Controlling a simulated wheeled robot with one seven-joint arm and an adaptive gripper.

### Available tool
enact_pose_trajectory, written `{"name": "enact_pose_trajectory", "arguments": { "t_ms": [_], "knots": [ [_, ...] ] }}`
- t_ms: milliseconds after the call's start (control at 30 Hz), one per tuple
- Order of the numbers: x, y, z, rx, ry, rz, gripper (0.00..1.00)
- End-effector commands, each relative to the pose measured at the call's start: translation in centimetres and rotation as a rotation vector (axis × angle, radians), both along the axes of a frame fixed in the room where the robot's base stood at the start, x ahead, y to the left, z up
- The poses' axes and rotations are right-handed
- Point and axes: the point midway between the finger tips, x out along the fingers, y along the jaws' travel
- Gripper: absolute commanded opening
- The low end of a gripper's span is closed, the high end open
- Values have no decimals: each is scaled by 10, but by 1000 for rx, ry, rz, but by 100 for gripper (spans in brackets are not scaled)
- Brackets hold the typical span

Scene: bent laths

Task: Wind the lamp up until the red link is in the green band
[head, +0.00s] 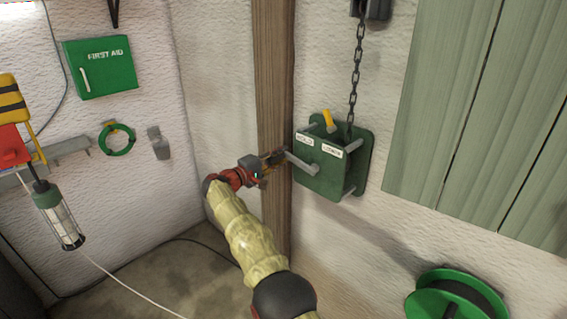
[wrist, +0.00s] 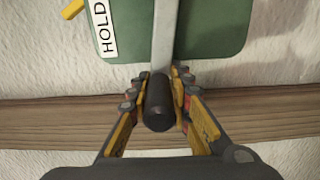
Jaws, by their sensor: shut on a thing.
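The green winch box (head: 330,182) is on the wall beside a wooden post, with HOLD and LOWER labels and a yellow lever (head: 328,120) at its top. A grey crank arm (head: 300,163) sticks out of its front. My gripper (head: 272,160) is shut on the dark crank grip (wrist: 158,105), with a finger on either side of it in the wrist view. A chain (head: 355,75) rises from the winch. The caged lamp (head: 62,220) hangs at the left under a red piece (head: 12,148) and a yellow-and-black block. I cannot make out a red link or green band on the chain.
The wooden post (head: 272,70) stands right behind my gripper. Green shutter boards (head: 490,110) are at the right, with a green reel (head: 455,300) below. A first-aid box (head: 100,68) and a green ring (head: 117,140) are on the left wall.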

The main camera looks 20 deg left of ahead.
Motion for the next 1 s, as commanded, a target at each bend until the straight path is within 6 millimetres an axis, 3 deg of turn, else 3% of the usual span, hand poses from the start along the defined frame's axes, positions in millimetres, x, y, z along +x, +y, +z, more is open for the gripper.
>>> {"name": "enact_pose_trajectory", "arguments": {
  "t_ms": [33,133,667,700,1000],
  "knots": [
    [2,1,14,17,-18,2,0],
    [4,1,17,38,-25,2,0],
    [7,0,21,55,-33,2,0],
    [7,0,21,55,-32,2,23],
    [7,0,14,53,-26,0,38]
  ]
}}
